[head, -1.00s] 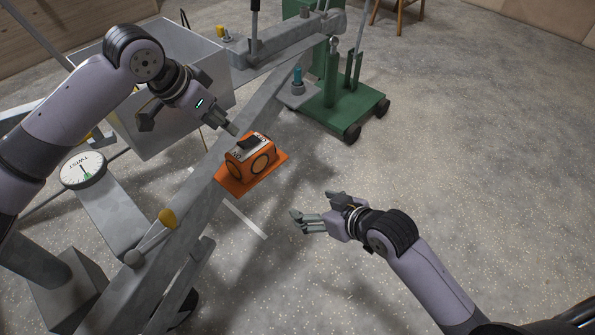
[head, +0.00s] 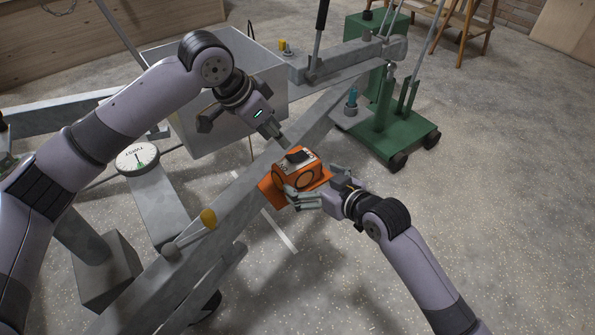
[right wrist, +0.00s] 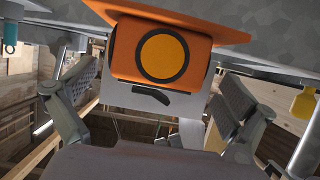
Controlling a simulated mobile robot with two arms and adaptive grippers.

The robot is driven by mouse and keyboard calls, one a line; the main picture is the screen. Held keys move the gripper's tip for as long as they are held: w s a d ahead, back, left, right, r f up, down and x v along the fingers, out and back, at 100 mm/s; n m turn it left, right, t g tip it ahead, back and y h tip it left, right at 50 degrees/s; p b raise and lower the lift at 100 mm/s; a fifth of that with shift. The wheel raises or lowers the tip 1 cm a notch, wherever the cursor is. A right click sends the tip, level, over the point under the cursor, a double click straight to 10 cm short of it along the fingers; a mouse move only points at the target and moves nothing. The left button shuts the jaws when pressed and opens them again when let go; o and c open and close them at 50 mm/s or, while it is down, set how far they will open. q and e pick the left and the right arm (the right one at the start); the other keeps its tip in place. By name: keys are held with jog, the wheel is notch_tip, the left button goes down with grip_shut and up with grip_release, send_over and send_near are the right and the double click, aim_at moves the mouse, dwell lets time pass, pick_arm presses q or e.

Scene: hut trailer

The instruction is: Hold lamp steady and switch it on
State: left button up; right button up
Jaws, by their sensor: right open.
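The lamp (head: 306,178) is a small orange box with round lenses, a pale top and a black part on it. It sits on an orange plate (head: 270,191) at the grey beam. My right gripper (head: 317,185) is open at the lamp's near right side, its fingers spread around that end. In the right wrist view the lamp's amber lens (right wrist: 163,57) faces the camera between the open fingers; I see no clear contact. My left gripper (head: 245,131) has its fingers spread above the beam, one tip close to the lamp's top. Whether that tip touches is unclear.
The long grey beam (head: 228,205) runs diagonally under the lamp, with a yellow knob (head: 208,218) and a white dial (head: 137,158) nearby. A grey bin (head: 190,62) stands behind. A green wheeled stand (head: 385,135) is at the back right. The floor at right is clear.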

aim_at(297, 172)
jog(key=x, duration=0.6)
jog(key=shift+w+a+f, duration=0.2)
jog(key=shift+w, duration=0.05)
jog(key=shift+c, duration=0.2)
pick_arm(q)
jog(key=shift+c, duration=0.3)
pick_arm(e)
jog(key=c, duration=1)
pick_arm(q)
jog(key=shift+s+d+r, duration=0.1)
jog(key=shift+s+d, duration=0.05)
jog(key=shift+s, duration=0.1)
jog(key=shift+c, duration=1.2)
pick_arm(e)
jog(key=shift+c, duration=0.2)
pick_arm(q)
jog(key=a+r+h, duration=0.1)
jog(key=s+r+t+h, duration=0.1)
jog(key=a+r+t+h, duration=0.1)
jog(key=shift+s+a+r, duration=0.25)
jog(key=shift+s+a, duration=0.05)
jog(key=shift+s, duration=0.1)
grip_shut()
jog(key=shift+a+r+t+h, duration=0.1)
jog(key=shift+r+t+h, duration=0.3)
